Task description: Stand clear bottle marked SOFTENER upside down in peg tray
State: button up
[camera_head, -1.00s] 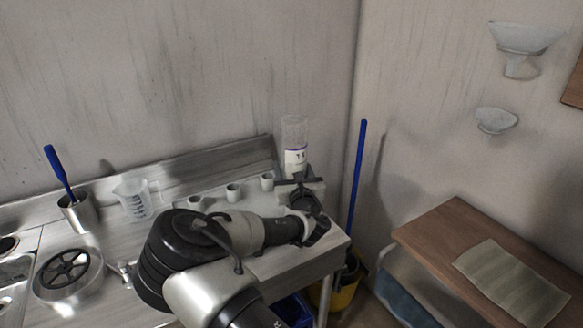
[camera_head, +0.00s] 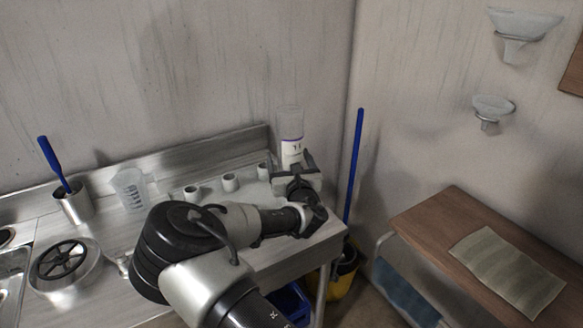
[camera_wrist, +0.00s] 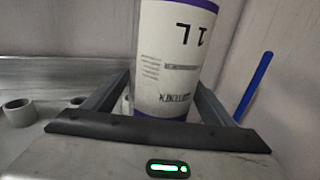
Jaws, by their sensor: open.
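The clear bottle (camera_head: 291,150) stands upright-axised at the right end of the peg tray (camera_head: 247,186), with a white label edged in purple. In the wrist view the bottle (camera_wrist: 178,60) fills the middle, and its label print, including "1L", reads upside down. The smaller print is too blurred to read surely. My gripper (camera_head: 298,176) is low at the bottle, open, with one finger on each side of it in the wrist view (camera_wrist: 158,103). A gap shows by the right finger. The bottle's lower end and whatever is under it are hidden.
A measuring jug (camera_head: 130,188) and a steel cup with a blue-handled brush (camera_head: 73,203) stand left. A blue pole (camera_head: 354,165) rises beyond the counter's right end.

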jog(key=v, duration=1.7)
jog(key=s+d+f+m+g+h+p, duration=0.2)
jog(key=d+m+g+h, duration=0.3)
jog(key=m, duration=0.6)
jog(key=s+d+f+m+g+h+p, duration=0.1)
jog(key=s+d+f+m+g, duration=0.1)
jog(key=d+m, duration=0.65)
jog(key=s+d+r+m+g+y+p, duration=0.1)
jog(key=s+r+m+g+p, duration=0.3)
jog(key=s+r+m, duration=1.5)
jog(key=s+d+r+p, duration=0.1)
jog(key=s+r+p, duration=0.1)
jog(key=s+r, duration=0.2)
notch_tip(320, 180, up, 4)
jog(key=shift+s+f+g+y, duration=0.25)
jog(key=shift+g+y, duration=0.05)
jog(key=shift+g, duration=0.1)
jog(key=shift+c, duration=0.3)
